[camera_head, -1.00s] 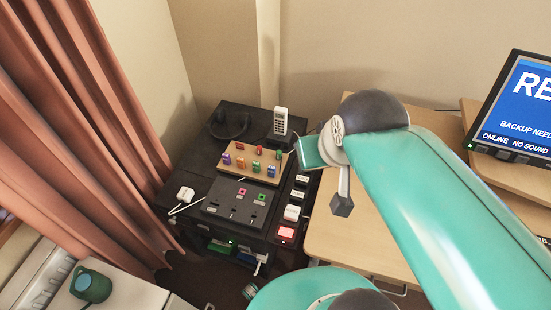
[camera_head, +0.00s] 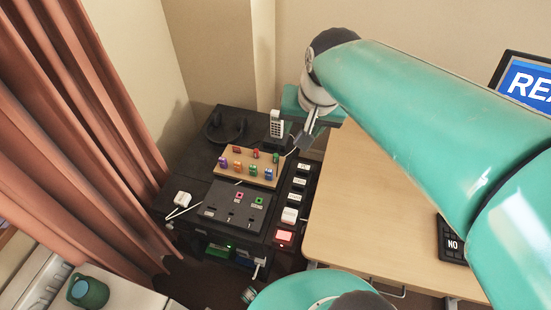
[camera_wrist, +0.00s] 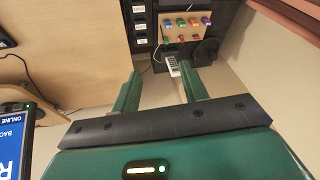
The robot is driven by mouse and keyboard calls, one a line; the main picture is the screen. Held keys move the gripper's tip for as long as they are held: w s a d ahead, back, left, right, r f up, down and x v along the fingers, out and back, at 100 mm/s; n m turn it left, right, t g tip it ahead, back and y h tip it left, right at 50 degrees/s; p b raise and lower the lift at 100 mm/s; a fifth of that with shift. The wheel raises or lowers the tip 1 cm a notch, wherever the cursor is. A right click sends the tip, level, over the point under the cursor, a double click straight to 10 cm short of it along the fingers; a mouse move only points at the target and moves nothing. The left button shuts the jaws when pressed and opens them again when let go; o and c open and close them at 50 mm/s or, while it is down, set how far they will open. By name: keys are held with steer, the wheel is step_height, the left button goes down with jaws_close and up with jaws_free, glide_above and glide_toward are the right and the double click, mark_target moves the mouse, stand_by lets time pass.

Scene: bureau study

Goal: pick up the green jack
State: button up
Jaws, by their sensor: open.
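The green jack (camera_head: 276,157) appears to be the small one at the right end of the back row on a tan board (camera_head: 233,174); its colour is hard to make out at this size. In the wrist view a greenish jack (camera_wrist: 167,41) shows on the board's near left. Red, purple, orange and blue jacks stand beside it. My gripper (camera_wrist: 160,84) is open and empty, its two green fingers apart. It is well short of the board, which lies beyond the fingertips. In the head view my arm hides most of the gripper.
A white phone (camera_head: 277,124) stands just behind the board, close to the jacks. A dark socket panel (camera_head: 232,205) with pink and green sockets lies in front. A wooden desk (camera_head: 360,215) is at right, a monitor (camera_head: 527,82) beyond. A curtain (camera_head: 75,130) hangs at left.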

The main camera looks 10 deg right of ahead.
steer(key=w+f+m+g, duration=0.1)
steer(key=w+f+m, duration=0.2)
steer(key=w, duration=0.5)
steer(key=m+g+y, duration=0.1)
steer(key=m+g, duration=0.3)
steer(key=m, duration=0.4)
glide_above(276, 154)
steer(key=w+d, duration=0.1)
steer(key=d, duration=0.1)
step_height(276, 154, down, 22)
steer(key=f, duration=0.6)
steer(key=a+f, duration=0.1)
steer(key=f, duration=0.2)
steer(key=shift+s, duration=0.2)
steer(key=shift+s+a+f, duration=0.15)
steer(key=shift+a+f, duration=0.05)
steer(key=shift+f, duration=0.65)
steer(key=shift+s+a+f, duration=0.1)
steer(key=shift+a+f, duration=0.1)
steer(key=shift+f, duration=0.65)
steer(key=shift+s+a+f, duration=0.15)
steer(key=shift+a+f, duration=0.05)
steer(key=shift+f, duration=0.65)
jaws_close()
